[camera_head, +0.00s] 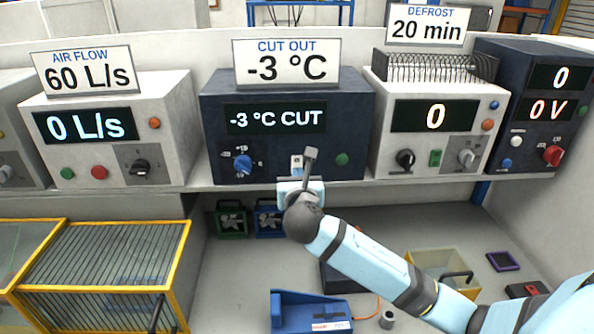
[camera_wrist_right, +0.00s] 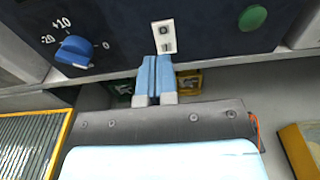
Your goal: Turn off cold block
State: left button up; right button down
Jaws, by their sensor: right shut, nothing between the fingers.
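The cold unit is a dark navy box (camera_head: 215,130) in the middle of the shelf, with a lit display (camera_head: 276,119) reading "-3 °C CUT". Its front has a blue dial (camera_head: 243,164), a small white rocker switch (camera_head: 297,161) and a green round button (camera_head: 342,159). In the right wrist view the switch (camera_wrist_right: 163,36) shows between the dial (camera_wrist_right: 75,51) and the green button (camera_wrist_right: 252,18). My right gripper (camera_head: 310,152) is shut and empty, its tips close below the switch (camera_wrist_right: 155,62). Whether they touch it cannot be told. My left gripper is out of view.
An air flow box (camera_head: 110,175) stands to the left and a defrost box (camera_head: 385,165) to the right, both with knobs and buttons. Below are a yellow-framed rack (camera_head: 110,225), a blue holder (camera_head: 290,310) and a yellow bin (camera_head: 430,262).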

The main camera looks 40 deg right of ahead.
jog(key=v, duration=0.7)
jog(key=shift+f+b, duration=0.25)
jog(key=shift+b, duration=0.15)
jog(key=shift+d, duration=0.1)
jog(key=s+a+f+m+g+y, duration=0.15)
jog(key=a+f+m+y, duration=0.25)
jog(key=f, duration=0.5)
jog(key=s+a+f+m+g+y, duration=0.1)
jog(key=s+a+f+m+y, duration=0.25)
jog(key=f, duration=0.65)
jog(key=s+a+f+m+y, duration=0.2)
jog(key=s+a+f+m, duration=0.1)
jog(key=s+f+m, duration=0.4)
jog(key=s+a+f+m+g+y+p, duration=0.1)
jog(key=s+a+f+m+y, duration=0.1)
jog(key=s+f+m, duration=0.5)
jog(key=s+a+m, duration=0.1)
jog(key=m, duration=0.4)
jog(key=shift+s+f, duration=0.25)
jog(key=shift+f, duration=0.15)
jog(key=shift+y, duration=0.25)
